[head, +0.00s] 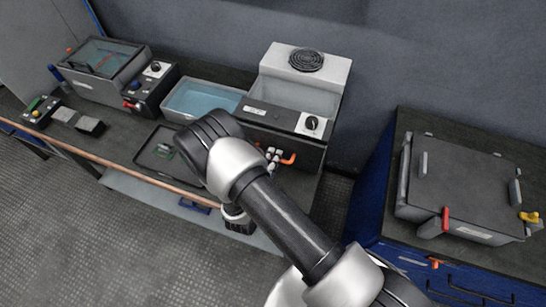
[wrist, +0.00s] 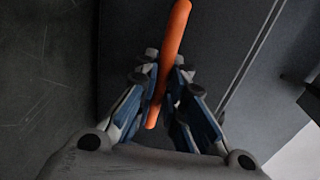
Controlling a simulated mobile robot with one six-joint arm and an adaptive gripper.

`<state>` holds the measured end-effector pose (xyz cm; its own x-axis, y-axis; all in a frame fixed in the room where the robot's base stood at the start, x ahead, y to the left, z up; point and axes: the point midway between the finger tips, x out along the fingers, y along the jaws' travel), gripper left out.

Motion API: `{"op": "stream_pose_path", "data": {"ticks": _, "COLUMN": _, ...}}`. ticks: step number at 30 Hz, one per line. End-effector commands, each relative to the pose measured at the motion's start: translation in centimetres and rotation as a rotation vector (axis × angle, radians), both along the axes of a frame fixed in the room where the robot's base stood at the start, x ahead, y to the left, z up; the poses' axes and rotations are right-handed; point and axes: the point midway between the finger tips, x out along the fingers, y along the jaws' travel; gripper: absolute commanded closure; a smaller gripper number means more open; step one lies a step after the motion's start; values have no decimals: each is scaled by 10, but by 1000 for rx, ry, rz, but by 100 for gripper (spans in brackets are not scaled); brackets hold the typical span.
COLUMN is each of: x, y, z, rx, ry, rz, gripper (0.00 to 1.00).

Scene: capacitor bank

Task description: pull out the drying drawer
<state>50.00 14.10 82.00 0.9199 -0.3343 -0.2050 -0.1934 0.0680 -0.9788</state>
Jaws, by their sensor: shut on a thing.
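The drying drawer is in the unit with a round fan grille on top and a dial, at the middle back of the bench in the head view. Its dark front (head: 309,154) faces me, partly hidden by my arm. An orange bar handle (head: 289,159) sits on that front. In the wrist view the orange handle (wrist: 172,45) runs upright between my fingers, with a dark panel behind it. My gripper (wrist: 164,78) is shut on the handle; its fingers also show in the head view (head: 272,154). How far the drawer stands out cannot be told.
Left of the unit are a blue-water basin (head: 203,100) and a dark tray (head: 158,150) near the bench edge. A lidded box (head: 460,185) with a red handle stands on a blue cabinet at right. Floor is clear in front of the bench.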

Motion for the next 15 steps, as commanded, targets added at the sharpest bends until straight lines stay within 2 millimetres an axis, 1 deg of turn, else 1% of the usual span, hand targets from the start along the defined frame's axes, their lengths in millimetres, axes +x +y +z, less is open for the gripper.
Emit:
{"op": "stream_pose_path", "data": {"ticks": 8, "x": -2, "y": 1, "z": 0, "rx": -1, "ry": 0, "rz": 0, "gripper": 100}}
{"op": "stream_pose_path", "data": {"ticks": 11, "x": -10, "y": 4, "z": 0, "rx": -2, "ry": 2, "rz": 3, "gripper": 100}}
{"op": "stream_pose_path", "data": {"ticks": 14, "x": -25, "y": 10, "z": 0, "rx": -2, "ry": 2, "rz": 6, "gripper": 100}}
{"op": "stream_pose_path", "data": {"ticks": 15, "x": -33, "y": 14, "z": 0, "rx": -3, "ry": 2, "rz": 7, "gripper": 100}}
